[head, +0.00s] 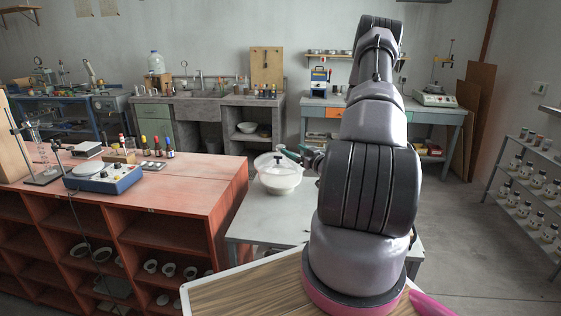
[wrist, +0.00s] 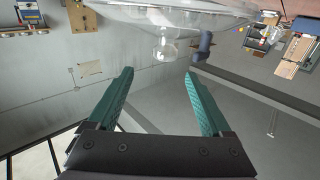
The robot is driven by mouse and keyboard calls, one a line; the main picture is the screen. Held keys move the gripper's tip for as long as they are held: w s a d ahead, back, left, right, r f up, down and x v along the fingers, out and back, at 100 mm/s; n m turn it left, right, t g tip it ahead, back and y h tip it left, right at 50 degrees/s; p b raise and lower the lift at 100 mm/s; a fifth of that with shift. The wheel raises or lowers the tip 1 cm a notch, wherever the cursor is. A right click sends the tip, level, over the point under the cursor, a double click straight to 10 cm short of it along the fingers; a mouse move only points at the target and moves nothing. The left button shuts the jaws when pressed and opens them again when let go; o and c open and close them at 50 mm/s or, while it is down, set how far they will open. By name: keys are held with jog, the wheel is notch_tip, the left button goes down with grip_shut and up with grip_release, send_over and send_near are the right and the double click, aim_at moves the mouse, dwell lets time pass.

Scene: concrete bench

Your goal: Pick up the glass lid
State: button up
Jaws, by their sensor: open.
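The glass lid (head: 266,162) sits on a white bowl (head: 280,185) on the grey table beyond my arm. In the wrist view the clear lid (wrist: 185,12) fills the top edge, upside down, and its rounded glass knob (wrist: 165,50) points down in the picture. My gripper (wrist: 160,76) is open, with teal fingers apart and nothing between them. The knob appears just beyond the fingertips, roughly centred between them. In the head view my gripper (head: 291,155) is at the right side of the lid, near knob height; my arm partly hides it.
The grey table (head: 262,230) has bare room in front of the bowl. A red bench (head: 195,185) with a blue-and-white instrument (head: 103,178) and small bottles stands to the left. A wooden-topped surface (head: 240,290) lies nearest me.

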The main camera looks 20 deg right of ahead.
aim_at(284, 147)
jog(key=w, duration=0.3)
jog(key=shift+a, duration=0.3)
jog(key=w, duration=0.1)
jog(key=w+a, duration=0.1)
jog(key=w, duration=0.2)
jog(key=shift+a+f, duration=0.25)
jog(key=shift+f, duration=0.05)
jog(key=shift+w, duration=0.4)
grip_shut()
dwell(0.5)
